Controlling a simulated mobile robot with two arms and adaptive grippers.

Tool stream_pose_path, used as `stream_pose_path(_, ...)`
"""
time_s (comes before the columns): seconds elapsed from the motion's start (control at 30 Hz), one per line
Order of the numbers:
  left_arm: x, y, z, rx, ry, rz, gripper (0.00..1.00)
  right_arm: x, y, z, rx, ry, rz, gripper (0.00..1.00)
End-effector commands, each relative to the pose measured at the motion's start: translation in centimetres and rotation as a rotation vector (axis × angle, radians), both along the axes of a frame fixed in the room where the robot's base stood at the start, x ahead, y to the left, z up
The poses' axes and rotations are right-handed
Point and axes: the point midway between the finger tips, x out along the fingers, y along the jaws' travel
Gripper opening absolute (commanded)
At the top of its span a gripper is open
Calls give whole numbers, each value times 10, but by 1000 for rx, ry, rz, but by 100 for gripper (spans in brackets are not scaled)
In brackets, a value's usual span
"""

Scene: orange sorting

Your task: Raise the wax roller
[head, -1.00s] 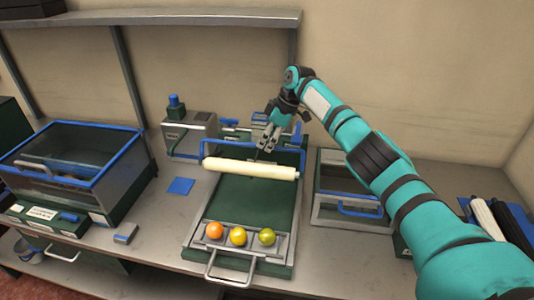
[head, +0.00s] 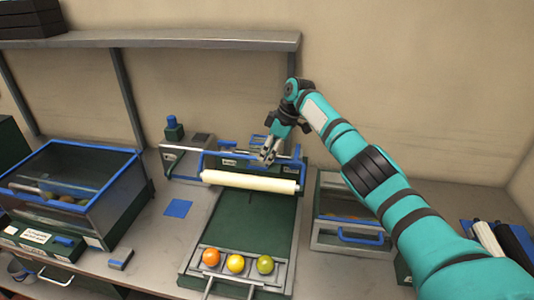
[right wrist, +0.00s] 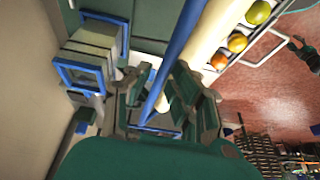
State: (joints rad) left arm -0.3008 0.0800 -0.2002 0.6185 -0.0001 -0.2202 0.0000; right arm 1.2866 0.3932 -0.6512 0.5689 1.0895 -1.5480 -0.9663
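The wax roller (head: 250,181) is a long cream cylinder lying crosswise over the far part of a dark green bed. It also shows in the right wrist view (right wrist: 206,38). A blue bar handle (head: 207,156) runs along behind it. My right gripper (head: 268,156) is at this bar, behind the roller and right of its middle. In the right wrist view the bar (right wrist: 176,48) passes between the converging fingers, which seem closed on it. A small dark claw-like shape (right wrist: 303,50) at the right wrist view's edge looks like my left gripper; its fingers are too small to judge.
Three fruits, orange (head: 211,257), yellow (head: 236,264) and green (head: 265,265), sit in a tray at the front. A blue-rimmed bin (head: 140,165) stands left, a lower drawer box (head: 325,235) right. A shelf (head: 200,41) overhangs the back.

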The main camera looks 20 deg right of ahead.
Motion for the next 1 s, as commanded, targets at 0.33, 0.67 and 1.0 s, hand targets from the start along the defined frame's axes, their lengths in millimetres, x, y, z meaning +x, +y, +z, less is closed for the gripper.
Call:
stream_pose_path(0.33, 1, 0, 0, 0, -1, 0, 36, 2, -3, 3, -2, -10, -6, 36)
stream_pose_path(0.67, 1, 0, 0, 0, -2, 0, 36, 1, -2, 2, -1, -6, -3, 36)
stream_pose_path(1.0, 1, 1, 1, 0, -3, 1, 36, -1, -6, 15, 1, -9, -3, 36)
